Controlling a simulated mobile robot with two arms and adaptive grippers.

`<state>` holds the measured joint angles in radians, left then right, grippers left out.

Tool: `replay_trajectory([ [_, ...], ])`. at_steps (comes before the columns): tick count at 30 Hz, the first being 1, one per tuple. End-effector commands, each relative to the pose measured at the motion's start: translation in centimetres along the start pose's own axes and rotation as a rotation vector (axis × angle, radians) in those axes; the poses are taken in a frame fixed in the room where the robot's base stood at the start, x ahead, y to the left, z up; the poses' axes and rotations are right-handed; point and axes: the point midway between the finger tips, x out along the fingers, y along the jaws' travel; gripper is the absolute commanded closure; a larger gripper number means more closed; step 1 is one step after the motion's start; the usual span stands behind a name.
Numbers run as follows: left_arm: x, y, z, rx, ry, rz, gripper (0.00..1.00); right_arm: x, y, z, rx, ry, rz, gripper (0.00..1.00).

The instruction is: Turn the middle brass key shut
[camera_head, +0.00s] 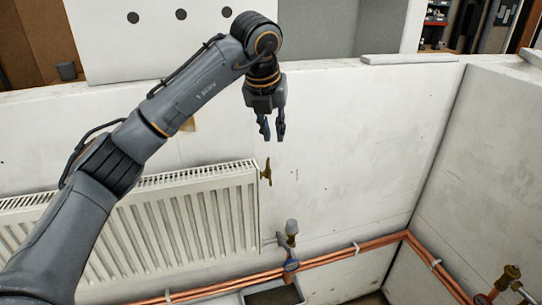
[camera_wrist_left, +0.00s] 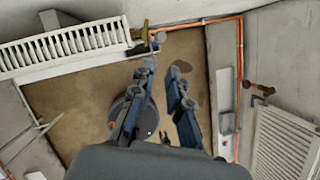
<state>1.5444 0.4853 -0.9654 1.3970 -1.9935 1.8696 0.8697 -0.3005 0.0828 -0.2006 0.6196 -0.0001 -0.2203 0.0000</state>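A small brass key (camera_head: 266,172) sticks out from the upper right end of the white radiator (camera_head: 190,222) in the head view. A brass piece (camera_wrist_left: 140,33) also shows at a radiator's end in the left wrist view. I cannot tell for sure that it is the same key. My left gripper (camera_head: 272,138) points down in front of the wall, just above the key in the picture and apart from it. Its fingers are apart with nothing between them; they also show in the left wrist view (camera_wrist_left: 162,70). My right gripper is in neither view.
A valve with a grey cap (camera_head: 291,228) stands below the radiator's right end. Copper pipes (camera_head: 340,250) run along the wall's foot to the corner. Another brass fitting (camera_head: 509,277) sits at lower right. The wall right of my left gripper is clear.

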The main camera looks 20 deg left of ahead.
Motion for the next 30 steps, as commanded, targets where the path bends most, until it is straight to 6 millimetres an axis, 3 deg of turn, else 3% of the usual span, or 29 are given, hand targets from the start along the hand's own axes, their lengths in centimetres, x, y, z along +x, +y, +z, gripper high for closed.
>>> replay_trajectory([
  [3, -1.6, 2.0, 0.7, -0.038, -0.025, 0.085, 0.84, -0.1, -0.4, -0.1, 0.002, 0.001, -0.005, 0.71],
  [7, -0.7, 2.3, 0.7, -0.043, -0.023, 0.097, 0.84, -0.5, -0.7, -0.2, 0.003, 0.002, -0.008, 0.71],
  [21, 8.4, 3.1, 0.9, -0.04, -0.02, 0.092, 0.84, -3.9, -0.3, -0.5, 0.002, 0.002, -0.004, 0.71],
  [30, 11.7, 3.3, 1.0, -0.038, -0.025, 0.09, 0.84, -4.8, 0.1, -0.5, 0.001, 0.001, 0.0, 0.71],
])
